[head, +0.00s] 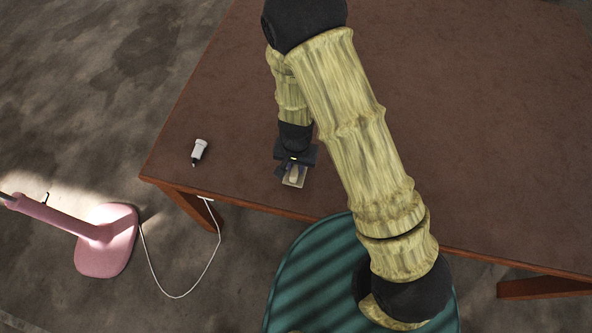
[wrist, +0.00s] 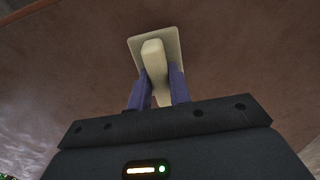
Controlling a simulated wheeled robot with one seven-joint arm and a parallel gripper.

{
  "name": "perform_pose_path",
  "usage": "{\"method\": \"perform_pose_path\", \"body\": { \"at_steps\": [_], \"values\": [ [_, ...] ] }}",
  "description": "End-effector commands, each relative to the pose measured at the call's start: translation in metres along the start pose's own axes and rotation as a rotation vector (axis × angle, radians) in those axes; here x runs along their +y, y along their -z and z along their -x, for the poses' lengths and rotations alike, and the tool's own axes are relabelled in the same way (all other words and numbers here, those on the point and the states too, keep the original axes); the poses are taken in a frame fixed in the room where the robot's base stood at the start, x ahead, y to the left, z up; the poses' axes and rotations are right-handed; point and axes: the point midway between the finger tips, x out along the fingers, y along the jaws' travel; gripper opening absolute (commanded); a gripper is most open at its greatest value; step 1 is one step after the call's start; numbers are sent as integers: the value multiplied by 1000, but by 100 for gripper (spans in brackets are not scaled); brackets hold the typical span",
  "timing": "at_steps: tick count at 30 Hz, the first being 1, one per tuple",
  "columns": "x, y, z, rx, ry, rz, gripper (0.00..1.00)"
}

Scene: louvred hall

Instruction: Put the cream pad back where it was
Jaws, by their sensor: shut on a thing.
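The cream pad (wrist: 153,55) is a pale, flat square with a raised grip along its middle. In the wrist view, the blue fingers of my gripper (wrist: 158,88) are closed on the two sides of that raised grip. In the head view, my gripper (head: 294,167) points down near the table's front edge, and the pad (head: 293,181) shows small below the fingers, partly hidden by them. I cannot tell whether the pad touches the table top.
The brown table (head: 480,150) is mostly bare. A small white and black device (head: 199,151) lies left of my gripper. A white cable (head: 178,296) hangs off the front edge. A pink stand (head: 105,241) is on the floor at left.

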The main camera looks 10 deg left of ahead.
Motion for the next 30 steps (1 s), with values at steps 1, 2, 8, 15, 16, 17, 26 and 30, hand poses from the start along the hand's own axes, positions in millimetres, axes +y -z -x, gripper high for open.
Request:
{"method": "perform_pose_path", "body": {
  "at_steps": [1,2,8,15,16,17,26,30],
  "values": [
    [0,0,0,0,0,0,1],
    [0,0,0,0,0,0,1],
    [1,0,-10,-4,-1,-2,1],
    [0,-1,-37,-3,0,-1,1],
    [0,-1,-38,-2,0,0,2],
    [-1,0,-38,-1,0,1,0],
    [2,2,-38,-1,0,-6,33],
    [3,2,-38,-1,0,-8,41]
  ]
}}
